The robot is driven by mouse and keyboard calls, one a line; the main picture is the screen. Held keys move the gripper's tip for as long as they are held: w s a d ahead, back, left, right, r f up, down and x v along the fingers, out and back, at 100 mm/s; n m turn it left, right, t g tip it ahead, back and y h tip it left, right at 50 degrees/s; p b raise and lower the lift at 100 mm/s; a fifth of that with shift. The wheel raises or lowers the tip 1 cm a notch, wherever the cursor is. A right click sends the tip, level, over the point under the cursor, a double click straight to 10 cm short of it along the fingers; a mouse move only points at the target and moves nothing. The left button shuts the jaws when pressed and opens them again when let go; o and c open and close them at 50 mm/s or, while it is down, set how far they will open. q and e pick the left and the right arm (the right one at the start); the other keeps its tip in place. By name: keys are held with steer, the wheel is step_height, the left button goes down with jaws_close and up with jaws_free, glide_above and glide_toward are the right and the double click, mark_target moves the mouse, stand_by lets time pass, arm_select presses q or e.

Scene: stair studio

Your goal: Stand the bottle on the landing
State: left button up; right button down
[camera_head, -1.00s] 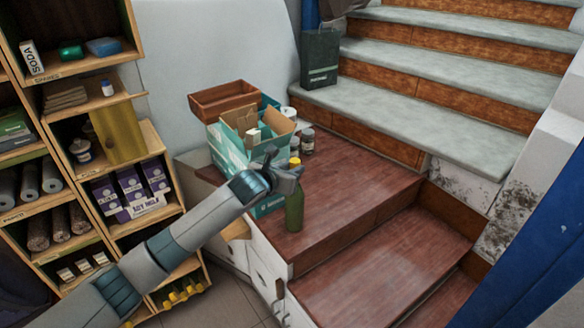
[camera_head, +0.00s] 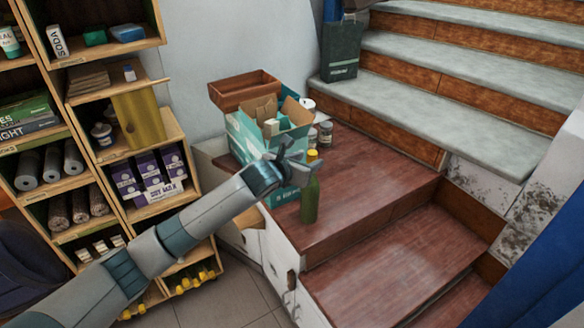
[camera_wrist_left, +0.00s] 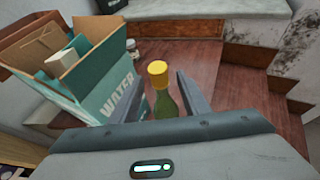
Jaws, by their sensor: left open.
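The green bottle (camera_head: 310,202) with a yellow cap (camera_head: 312,155) stands upright on the reddish-brown landing (camera_head: 375,185), near its front left edge. My left gripper (camera_head: 298,157) is open at the height of the bottle's neck. In the left wrist view the bottle (camera_wrist_left: 166,104) shows between the two spread fingers (camera_wrist_left: 188,98), with a visible gap on the right side. The wrist housing hides its lower part there. My right gripper is not in view.
A teal carton (camera_head: 245,138) with open flaps stands close left of the bottle. Small jars (camera_head: 325,134) and a brown planter box (camera_head: 243,90) are behind. Shelves (camera_head: 140,150) fill the left, and grey-topped stairs (camera_head: 450,105) rise behind. The landing's right part is clear.

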arm_select(q)
steer(key=b+v, duration=0.2)
steer(key=v, duration=0.8)
steer(key=shift+s, duration=0.15)
steer(key=shift+a, duration=0.15)
stand_by(0.5)
